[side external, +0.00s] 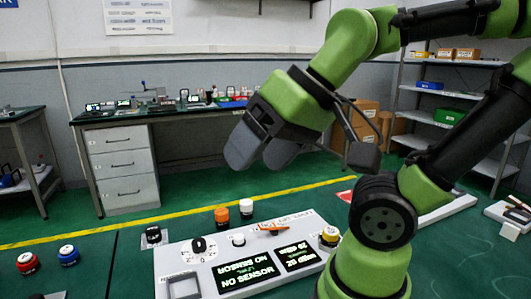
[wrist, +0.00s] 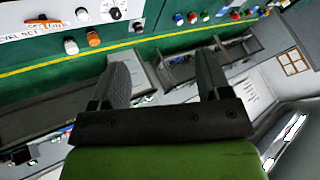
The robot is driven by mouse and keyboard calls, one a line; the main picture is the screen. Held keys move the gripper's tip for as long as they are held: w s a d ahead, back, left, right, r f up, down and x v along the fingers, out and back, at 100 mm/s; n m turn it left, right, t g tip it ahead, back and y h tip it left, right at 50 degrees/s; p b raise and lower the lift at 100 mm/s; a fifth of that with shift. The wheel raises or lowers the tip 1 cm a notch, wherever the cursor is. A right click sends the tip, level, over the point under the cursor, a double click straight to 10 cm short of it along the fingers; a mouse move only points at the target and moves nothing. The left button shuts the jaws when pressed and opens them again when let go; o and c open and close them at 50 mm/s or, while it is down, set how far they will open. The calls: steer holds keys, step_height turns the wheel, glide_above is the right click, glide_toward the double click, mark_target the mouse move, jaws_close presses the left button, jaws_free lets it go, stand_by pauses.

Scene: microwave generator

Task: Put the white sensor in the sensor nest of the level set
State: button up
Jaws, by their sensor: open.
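The white sensor appears to be the white cylinder (side external: 246,208) with a dark base, standing upright on the green surface behind the level set (side external: 205,265). It also shows in the wrist view (wrist: 71,46), beside an orange cylinder (wrist: 93,38). The level set is a pale sloped panel whose display (side external: 246,272) reads "NO SENSOR". A square-framed recess (side external: 183,287) at its front left looks empty; I cannot tell for sure that it is the sensor nest. My gripper (side external: 261,152) is open and empty, high above and behind the panel. Its fingers (wrist: 163,78) are apart in the wrist view.
The orange cylinder (side external: 221,217) stands just left of the white one. Red (side external: 28,262) and blue (side external: 68,255) buttons sit left.

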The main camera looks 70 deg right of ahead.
steer(key=shift+s+a, duration=0.15)
steer(key=shift+s, duration=0.15)
